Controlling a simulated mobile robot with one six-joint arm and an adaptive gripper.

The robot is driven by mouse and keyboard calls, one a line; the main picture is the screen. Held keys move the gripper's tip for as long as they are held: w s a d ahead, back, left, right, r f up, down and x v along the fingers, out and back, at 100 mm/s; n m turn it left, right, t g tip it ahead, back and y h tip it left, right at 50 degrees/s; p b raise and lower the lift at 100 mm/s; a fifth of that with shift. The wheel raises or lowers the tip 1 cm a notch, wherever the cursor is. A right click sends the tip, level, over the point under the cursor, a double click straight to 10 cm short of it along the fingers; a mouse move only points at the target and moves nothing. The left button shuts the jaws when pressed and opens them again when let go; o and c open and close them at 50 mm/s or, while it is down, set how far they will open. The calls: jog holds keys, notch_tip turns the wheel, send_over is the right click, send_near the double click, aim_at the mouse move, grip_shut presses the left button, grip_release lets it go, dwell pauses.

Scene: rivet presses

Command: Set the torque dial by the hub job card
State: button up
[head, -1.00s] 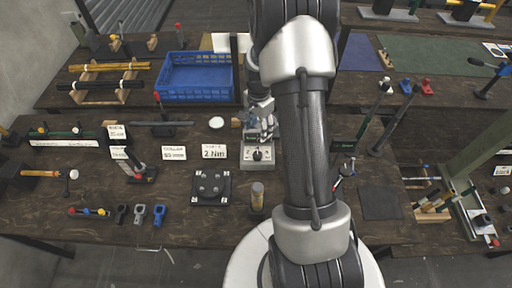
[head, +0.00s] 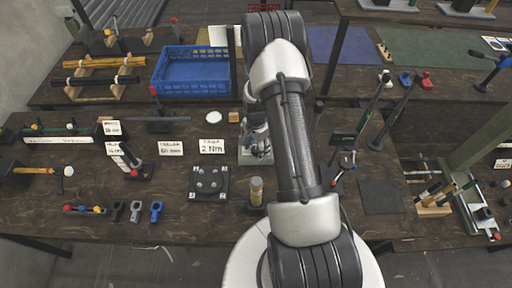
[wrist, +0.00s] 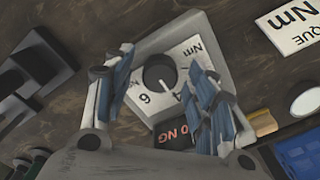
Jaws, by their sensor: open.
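The torque dial is a black round knob (wrist: 160,73) on a pale plate (wrist: 205,45) marked "Nm", "6" and a partly hidden "4". In the head view the pale plate (head: 243,157) shows only at its edge, behind my gripper (head: 259,149). In the wrist view my gripper (wrist: 163,80) is open, with blue-padded fingers on either side of the knob. I cannot tell whether they touch it. The knob's pointer setting is not clear. A white card (head: 211,146) left of the dial reads "2 Nm"; part of it (wrist: 292,25) shows in the wrist view.
A black fixture plate (head: 209,182) and a capped cylinder (head: 256,190) stand in front of the dial. A blue crate (head: 190,91) is behind. A dark box with red "NG" lettering (wrist: 175,135) adjoins the dial plate. Several levers stand to the right.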

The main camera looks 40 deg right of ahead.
jog(key=c, duration=1.1)
jog(key=n+b, duration=0.2)
jog(key=n, duration=0.3)
jog(key=shift+n, duration=0.4)
jog(key=n+b, duration=0.1)
jog(key=n, duration=0.4)
jog(key=shift+n, duration=0.4)
jog(key=o, duration=1.1)
